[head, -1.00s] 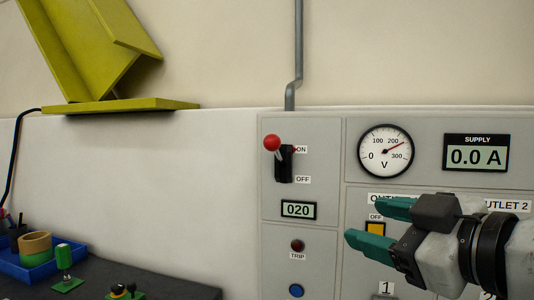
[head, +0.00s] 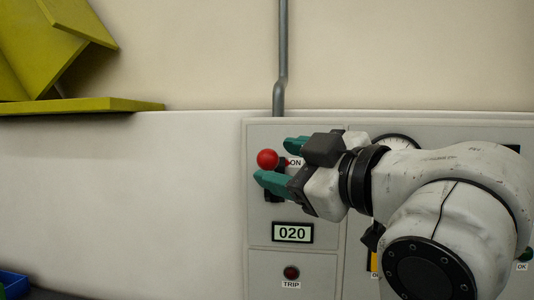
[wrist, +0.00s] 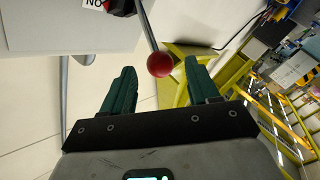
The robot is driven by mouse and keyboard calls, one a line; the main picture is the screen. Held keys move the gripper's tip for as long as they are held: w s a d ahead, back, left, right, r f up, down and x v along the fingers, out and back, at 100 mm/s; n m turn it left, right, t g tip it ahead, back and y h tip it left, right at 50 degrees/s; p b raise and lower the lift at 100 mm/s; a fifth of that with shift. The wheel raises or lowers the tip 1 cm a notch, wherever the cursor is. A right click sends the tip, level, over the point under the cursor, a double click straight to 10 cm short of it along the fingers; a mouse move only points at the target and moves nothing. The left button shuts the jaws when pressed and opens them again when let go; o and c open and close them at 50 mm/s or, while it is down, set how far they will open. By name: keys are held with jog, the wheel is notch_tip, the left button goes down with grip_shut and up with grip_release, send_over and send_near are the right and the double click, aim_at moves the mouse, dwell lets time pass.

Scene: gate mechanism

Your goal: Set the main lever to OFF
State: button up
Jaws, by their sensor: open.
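The main lever has a red ball knob (head: 267,159) on the grey panel (head: 262,228), and the knob stands at the height of the ON label (head: 295,163). The OFF label is hidden behind my gripper. My gripper (head: 278,163) has green fingers, is open, and is at the lever, with the knob at the fingertips in the head view. In the wrist view, the red knob (wrist: 160,64) on its thin rod appears between the open fingers (wrist: 158,85), nearer the right one. I cannot tell whether a finger touches it.
A display reading 020 (head: 292,232) and a red TRIP light (head: 291,272) are below the lever. A round gauge (head: 395,142) is partly hidden behind my arm. The wall between is clear.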

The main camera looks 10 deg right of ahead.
aim_at(276, 162)
jog(key=shift+p+x, duration=0.35)
jog(key=shift+x, duration=1.6)
grip_shut()
